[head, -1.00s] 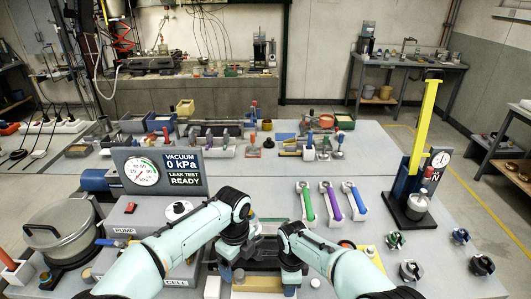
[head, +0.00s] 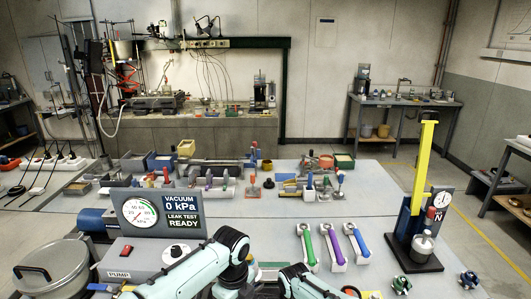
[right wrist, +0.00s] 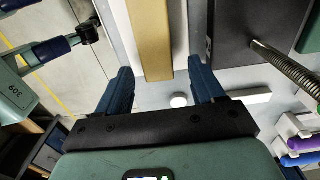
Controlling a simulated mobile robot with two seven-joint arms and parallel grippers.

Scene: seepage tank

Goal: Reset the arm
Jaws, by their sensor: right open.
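My right gripper (right wrist: 163,88) is open in the right wrist view, with its two dark blue fingers apart and nothing between their tips. A tan bar (right wrist: 150,40) lies beyond the fingers, and a small white round knob (right wrist: 178,100) shows between them. In the head view my mint-green left arm (head: 195,268) reaches in from the left, and its wrist bends down at the bottom middle. The left gripper's fingers are below the picture edge. My right arm (head: 305,285) shows only partly at the bottom edge, with its gripper hidden there.
A gauge panel (head: 158,212) reads "0 kPa" and "leak test ready". Green, purple and blue handled tools (head: 333,247) lie right of the arms. A yellow-post stand (head: 420,190) with a dial is farther right. A metal pot (head: 50,268) stands at left. Bare tabletop (head: 375,200) lies behind the tools.

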